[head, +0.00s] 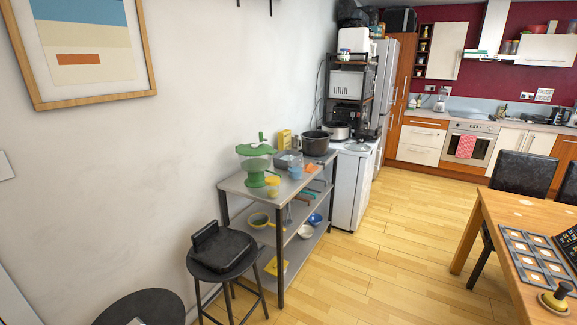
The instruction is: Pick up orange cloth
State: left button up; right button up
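A small orange item (311,168) lies on the top of the grey metal shelf unit (236,184), near its right side. It may be the orange cloth, but it is too small to be sure. A light blue cup-like item (296,173) stands just left of it. A pinkish-red cloth (466,146) hangs on the oven front in the far kitchen. Neither of my grippers shows in the head view.
A black stool (210,279) with a black object on it stands in front of the shelf unit. A green stand (255,165) and a dark pot (316,142) are on top. A wooden table (490,211) is at the right. The wooden floor between is clear.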

aim_at(309, 168)
jog(key=i+l+z, duration=0.1)
jog(key=i+z, duration=0.7)
jog(key=i+j+z, duration=0.1)
jog(key=i+z, duration=0.3)
jog(key=i, duration=1.2)
jog(key=i+u, duration=0.4)
jog(key=i, duration=0.15)
jog(key=i+l+u, duration=0.15)
jog(key=i+u, duration=0.3)
jog(key=i, duration=0.1)
